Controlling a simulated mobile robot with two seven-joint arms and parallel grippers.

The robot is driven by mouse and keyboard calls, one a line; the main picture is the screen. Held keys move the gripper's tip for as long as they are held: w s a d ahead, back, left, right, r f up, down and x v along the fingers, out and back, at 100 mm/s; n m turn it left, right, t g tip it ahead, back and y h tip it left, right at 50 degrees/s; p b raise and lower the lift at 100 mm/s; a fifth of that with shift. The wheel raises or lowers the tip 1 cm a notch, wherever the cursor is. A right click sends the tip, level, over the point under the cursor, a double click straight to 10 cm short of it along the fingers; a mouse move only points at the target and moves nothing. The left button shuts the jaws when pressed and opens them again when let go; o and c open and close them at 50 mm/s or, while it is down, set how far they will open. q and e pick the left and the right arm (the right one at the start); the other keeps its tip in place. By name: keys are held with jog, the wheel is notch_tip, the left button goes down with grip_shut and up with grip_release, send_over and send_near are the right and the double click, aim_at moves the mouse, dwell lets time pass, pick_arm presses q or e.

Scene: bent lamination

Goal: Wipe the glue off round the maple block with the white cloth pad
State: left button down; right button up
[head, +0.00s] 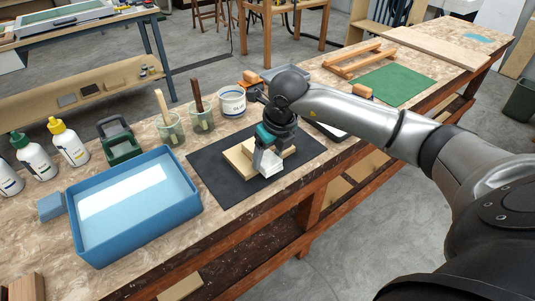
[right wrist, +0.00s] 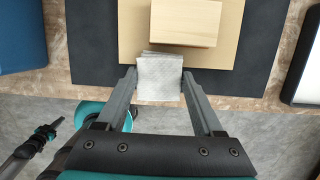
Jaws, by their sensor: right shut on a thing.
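My right gripper (head: 267,148) is shut on the white cloth pad (head: 268,164), a folded pale square that also shows between the fingers in the right wrist view (right wrist: 160,80). The pale maple block (right wrist: 185,20) lies on a tan board (right wrist: 228,48). The pad is at the near edge of the board, just short of the block's near face in the picture. I cannot tell whether it touches the board. In the head view the gripper partly hides the block and the board (head: 236,162). I cannot make out any glue.
The board is on a black mat (head: 215,182) on the workbench. A blue tray (head: 188,208) stands left of it. Jars with brushes (head: 170,130), a white tub (head: 232,102) and glue bottles (head: 70,145) stand behind. A green mat (head: 395,85) lies to the right.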

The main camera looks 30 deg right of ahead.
jog(key=shift+p+v, duration=0.8)
jog(key=shift+v, duration=0.45)
jog(key=shift+s+r, duration=0.25)
jog(key=shift+r, duration=0.05)
notch_tip(320, 180, up, 6)
jog(key=p, duration=0.4)
jog(key=shift+d+f+p, duration=0.1)
jog(key=shift+p, duration=0.2)
jog(key=shift+r, duration=0.3)
